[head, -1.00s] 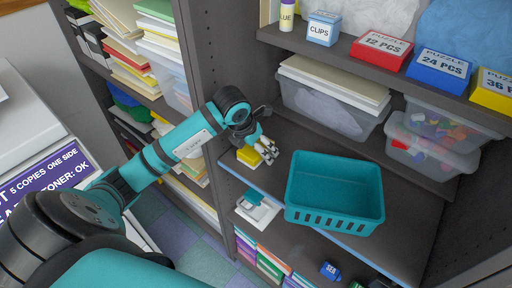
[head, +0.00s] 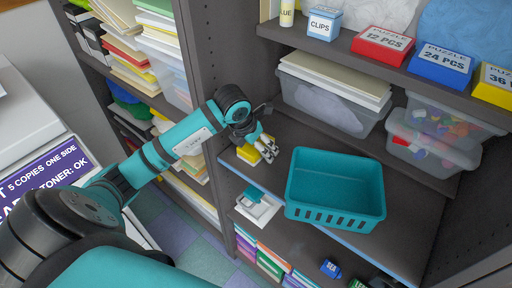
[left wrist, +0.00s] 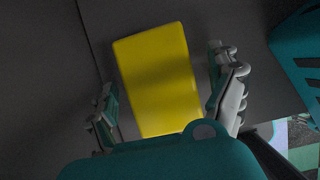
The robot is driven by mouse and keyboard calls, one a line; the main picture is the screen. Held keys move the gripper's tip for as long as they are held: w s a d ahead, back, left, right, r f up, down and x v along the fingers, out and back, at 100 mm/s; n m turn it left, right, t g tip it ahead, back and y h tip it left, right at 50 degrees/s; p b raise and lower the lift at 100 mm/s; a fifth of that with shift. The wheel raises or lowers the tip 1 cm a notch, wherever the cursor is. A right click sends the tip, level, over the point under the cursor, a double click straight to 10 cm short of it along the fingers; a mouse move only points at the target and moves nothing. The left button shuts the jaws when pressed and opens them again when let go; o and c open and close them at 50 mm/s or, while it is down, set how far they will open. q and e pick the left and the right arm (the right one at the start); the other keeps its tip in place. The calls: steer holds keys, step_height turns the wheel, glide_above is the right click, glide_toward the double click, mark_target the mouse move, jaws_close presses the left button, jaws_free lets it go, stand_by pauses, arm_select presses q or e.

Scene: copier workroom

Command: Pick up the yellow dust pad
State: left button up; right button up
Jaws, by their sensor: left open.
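The yellow dust pad (head: 247,154) lies on the shelf board, left of the teal basket, partly hidden by my left gripper in the head view. In the left wrist view the pad (left wrist: 158,80) lies between the two fingers, with a gap on either side. My left gripper (head: 268,152) is open and reaches down over the pad; its fingers also show in the left wrist view (left wrist: 168,98). Nothing is held. My right gripper is not in view.
A teal basket (head: 335,212) stands right of the pad. A side panel (head: 212,70) rises left of the pad. Clear bins (head: 330,104) stand behind.

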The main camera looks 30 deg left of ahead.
arm_select(q)
steer(key=shift+c, duration=0.2)
steer(key=c, duration=1.2)
